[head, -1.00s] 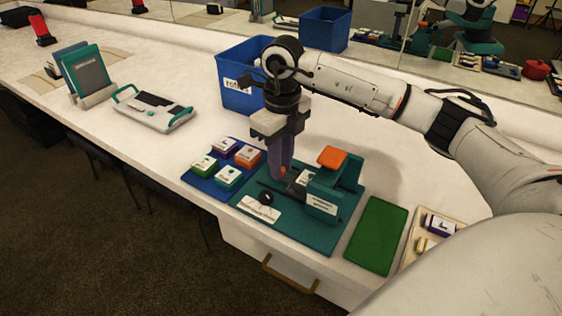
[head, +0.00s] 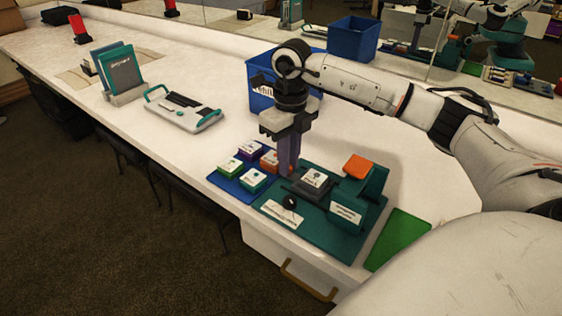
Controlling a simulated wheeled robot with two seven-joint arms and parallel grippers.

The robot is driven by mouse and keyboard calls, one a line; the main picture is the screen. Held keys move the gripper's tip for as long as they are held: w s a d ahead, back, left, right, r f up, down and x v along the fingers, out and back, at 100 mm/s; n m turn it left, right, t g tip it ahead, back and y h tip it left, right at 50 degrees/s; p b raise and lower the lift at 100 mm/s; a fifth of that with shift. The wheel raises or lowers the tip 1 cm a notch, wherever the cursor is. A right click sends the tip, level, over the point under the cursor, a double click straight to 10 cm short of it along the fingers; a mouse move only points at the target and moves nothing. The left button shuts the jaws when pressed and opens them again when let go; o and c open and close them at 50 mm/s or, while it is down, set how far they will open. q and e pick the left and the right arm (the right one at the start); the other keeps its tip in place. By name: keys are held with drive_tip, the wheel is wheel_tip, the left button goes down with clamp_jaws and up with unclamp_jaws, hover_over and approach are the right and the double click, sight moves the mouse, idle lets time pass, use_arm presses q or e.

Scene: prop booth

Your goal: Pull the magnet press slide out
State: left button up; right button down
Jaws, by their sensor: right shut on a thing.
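The magnet press (head: 352,213) is a teal block with an orange top pad (head: 358,167), standing on a teal base plate (head: 328,238). Its dark slide (head: 312,191) sticks out of the press to the left and carries a white-topped piece (head: 314,179). My right gripper (head: 288,172) points down at the slide's outer left end and is shut on it. The exact grip is hidden behind the fingers. A black knob (head: 290,202) sits on the base beside a white label. My left gripper is not in view.
A blue mat (head: 229,186) with several small colored boxes lies close left of the gripper. A green mat (head: 398,240) lies right of the press. A blue bin (head: 262,88) stands behind the gripper. A teal-handled device (head: 184,108) lies farther left on the white counter.

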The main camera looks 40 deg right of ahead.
drive_tip(key=shift+w+r, duration=0.1)
drive_tip(key=shift+w, duration=0.1)
drive_tip(key=c, duration=1.7)
unclamp_jaws()
drive_tip(key=shift+r, duration=0.1)
wheel_tip(320, 180, up, 10)
drive_tip(key=shift+r+p, duration=0.1)
drive_tip(key=shift+p, duration=0.25)
